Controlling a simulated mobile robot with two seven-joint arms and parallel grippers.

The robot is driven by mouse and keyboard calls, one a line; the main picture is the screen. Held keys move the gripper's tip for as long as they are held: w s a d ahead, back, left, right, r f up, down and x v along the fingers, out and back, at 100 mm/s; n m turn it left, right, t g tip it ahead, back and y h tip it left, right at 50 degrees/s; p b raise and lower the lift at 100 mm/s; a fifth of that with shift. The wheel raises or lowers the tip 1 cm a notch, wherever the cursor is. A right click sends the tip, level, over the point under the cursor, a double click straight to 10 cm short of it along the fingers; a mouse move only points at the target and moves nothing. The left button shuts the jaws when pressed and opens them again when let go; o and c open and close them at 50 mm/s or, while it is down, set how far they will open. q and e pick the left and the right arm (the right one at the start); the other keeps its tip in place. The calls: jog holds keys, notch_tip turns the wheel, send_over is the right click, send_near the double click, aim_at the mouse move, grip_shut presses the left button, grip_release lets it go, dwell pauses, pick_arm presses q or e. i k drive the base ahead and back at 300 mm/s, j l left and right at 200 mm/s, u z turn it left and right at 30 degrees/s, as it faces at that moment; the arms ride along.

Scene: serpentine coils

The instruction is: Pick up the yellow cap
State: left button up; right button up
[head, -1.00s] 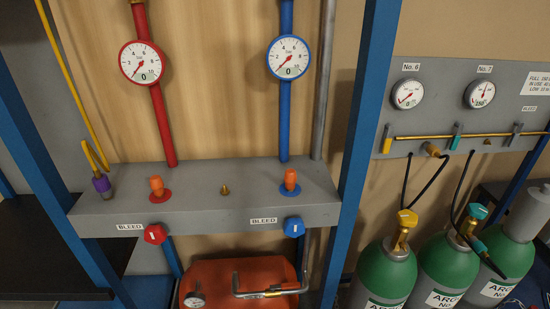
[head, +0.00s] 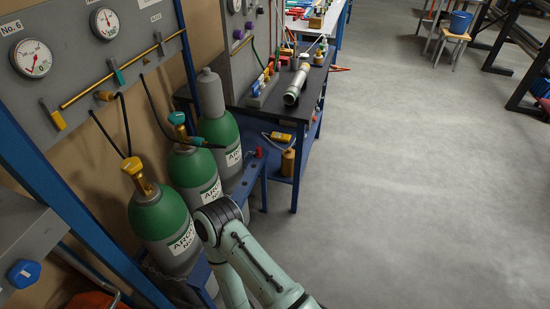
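A yellow fitting (head: 133,168) sits on top of the nearest green cylinder (head: 160,218) at the left. I cannot tell whether it is the yellow cap of the task. A small yellow item (head: 281,137) lies on the lower shelf of the dark bench, too small to identify. One of my pale green arms reaches in from the bottom, with its dark ringed joint in front of the cylinders. Neither gripper shows in this view.
More green cylinders (head: 193,166) stand in a row beside the wall panel (head: 85,62). A dark bench (head: 262,122) holds a tubular device (head: 297,84) and small coloured items. The grey floor (head: 400,190) is widely clear.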

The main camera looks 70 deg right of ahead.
aim_at(288, 156)
jog(key=z, duration=2.4)
